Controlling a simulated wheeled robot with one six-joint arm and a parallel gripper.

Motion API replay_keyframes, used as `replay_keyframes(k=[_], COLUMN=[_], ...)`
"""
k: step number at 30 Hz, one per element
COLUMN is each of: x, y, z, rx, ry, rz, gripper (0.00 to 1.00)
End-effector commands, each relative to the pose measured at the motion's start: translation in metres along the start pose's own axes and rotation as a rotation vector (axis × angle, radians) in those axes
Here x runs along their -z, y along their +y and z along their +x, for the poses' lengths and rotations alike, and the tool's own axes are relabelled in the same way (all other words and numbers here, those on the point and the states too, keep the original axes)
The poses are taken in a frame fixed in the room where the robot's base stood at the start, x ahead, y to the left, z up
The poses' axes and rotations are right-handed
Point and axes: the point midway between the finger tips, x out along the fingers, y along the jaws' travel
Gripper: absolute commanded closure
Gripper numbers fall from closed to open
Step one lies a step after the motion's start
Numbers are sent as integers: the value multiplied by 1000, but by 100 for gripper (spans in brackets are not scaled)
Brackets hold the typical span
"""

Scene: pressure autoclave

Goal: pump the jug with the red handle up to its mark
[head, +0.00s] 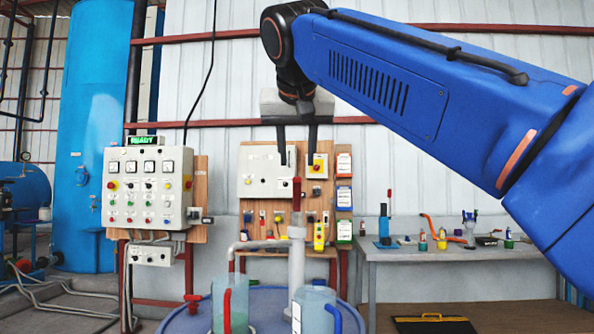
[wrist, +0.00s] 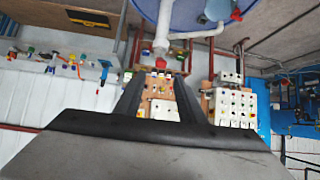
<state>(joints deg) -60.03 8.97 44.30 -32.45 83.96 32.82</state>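The jug with the red handle (head: 240,300) is translucent and stands on the blue drum (head: 178,319), left of the pump; its level and mark cannot be made out. It also shows, with its red handle, in the wrist view (wrist: 218,9). The white hand pump (head: 297,256) stands upright on the drum, and its spout (head: 250,244) bends down over this jug. A red pump handle (head: 297,190) tops it. My gripper (head: 297,157) is open and empty, its fingers pointing down above the red pump handle. In the wrist view the red handle (wrist: 160,63) lies between the fingers, apart from them.
A second translucent jug with a blue handle (head: 314,303) stands right of the pump. Behind are a control panel (head: 148,188) reading READY and a board with boxes (head: 264,172). A grey workbench (head: 450,254) with small items stands right.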

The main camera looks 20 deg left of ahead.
Motion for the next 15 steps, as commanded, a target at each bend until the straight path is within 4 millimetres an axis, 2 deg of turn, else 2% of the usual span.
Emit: replay_keyframes(k=[1, 6, 15], x=[0, 0, 0], y=[-1, -1, 0], z=[-8, -24, -30], rx=[3, 2, 0], ry=[2, 1, 0], rz=[0, 0, 0], gripper=[64, 64, 64])
